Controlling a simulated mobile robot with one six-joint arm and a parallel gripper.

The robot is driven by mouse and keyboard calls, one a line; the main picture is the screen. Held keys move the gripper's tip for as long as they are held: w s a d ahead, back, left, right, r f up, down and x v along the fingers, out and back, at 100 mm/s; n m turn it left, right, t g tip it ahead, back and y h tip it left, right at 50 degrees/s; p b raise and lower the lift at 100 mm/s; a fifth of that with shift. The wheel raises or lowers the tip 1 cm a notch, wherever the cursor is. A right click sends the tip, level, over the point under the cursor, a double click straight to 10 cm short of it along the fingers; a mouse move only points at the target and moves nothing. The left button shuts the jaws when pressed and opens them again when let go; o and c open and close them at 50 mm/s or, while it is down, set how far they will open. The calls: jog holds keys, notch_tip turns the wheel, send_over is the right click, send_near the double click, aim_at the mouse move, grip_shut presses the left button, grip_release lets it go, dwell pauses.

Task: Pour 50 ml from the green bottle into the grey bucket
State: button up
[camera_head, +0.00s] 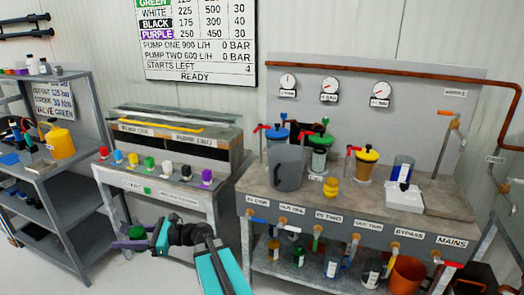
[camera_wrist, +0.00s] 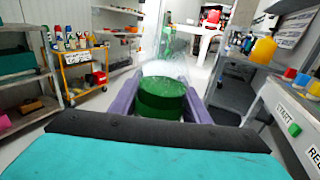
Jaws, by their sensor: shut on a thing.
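My gripper (camera_head: 137,240) is at the lower left in the head view, in front of the pump stand and low above the floor. Its purple fingers close on the two sides of the green bottle (camera_wrist: 162,100), which stands roughly upright in the wrist view; its green also shows in the head view (camera_head: 137,232). A pale, see-through patch shows above the green; I cannot tell what it is. The grey bucket (camera_head: 287,168) stands upright on the left part of the right bench, well to the right of and higher than my gripper.
The right bench (camera_head: 440,210) also bears green and yellow pump parts, a small yellow cup (camera_head: 332,188) and a white box (camera_head: 403,197). Labelled valves line its front. The pump stand (camera_head: 150,187) has coloured buttons. A yellow can (camera_head: 60,141) is on the left shelf. An orange bucket (camera_head: 407,274) sits low right.

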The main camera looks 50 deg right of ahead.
jog(key=d+r+m+t+h+p, duration=0.25)
jog(key=d+r+h, duration=0.25)
jog(key=d, duration=1)
jog(key=d+r+m+t+h+p, duration=0.25)
jog(key=d+r+m+h, duration=0.2)
jog(key=d, duration=1.05)
jog(key=s+d+r+m+h+p, duration=0.2)
jog(key=s+d+r+h, duration=0.1)
jog(key=d, duration=0.5)
jog(key=s+d+r+m+g+h+p, duration=0.1)
jog(key=s+d+r+m+h+p, duration=0.1)
jog(key=s+d, duration=0.3)
jog(key=s+d+r+m+h+p, duration=0.2)
jog(key=s+d+r+h, duration=0.2)
jog(key=d, duration=0.8)
jog(key=shift+s+r+g, duration=0.3)
jog(key=shift+s+r, duration=0.2)
jog(key=shift+s, duration=0.1)
jog(key=shift+r+h, duration=0.1)
jog(key=shift+h, duration=0.15)
